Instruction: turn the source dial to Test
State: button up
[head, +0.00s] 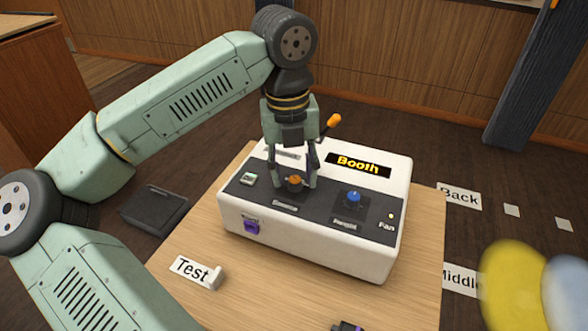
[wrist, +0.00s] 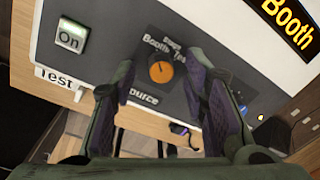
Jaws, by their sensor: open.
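The source dial is a small orange knob (head: 295,181) on the dark panel of a white box (head: 340,253) marked "Booth". In the wrist view the dial (wrist: 160,69) has a dark pointer mark, seemingly toward the upper label rather than Test. "Booth" is printed at its upper left, "Test" at its right, and a small label between them is hard to read. My gripper (head: 293,178) is open above the panel, pointing down, with one finger on each side of the dial. In the wrist view the fingers (wrist: 160,82) show gaps to the dial. They partly cover the "Source" label.
A blue knob (head: 353,197) sits right of the dial, and a lit "On" switch (wrist: 70,38) left. An orange-tipped lever (head: 331,121) rises behind my gripper. A purple part (head: 251,227) is on the box's front. A "Test" card (head: 190,268) lies on the table (head: 290,300).

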jog(key=shift+f, duration=0.5)
grip_shut()
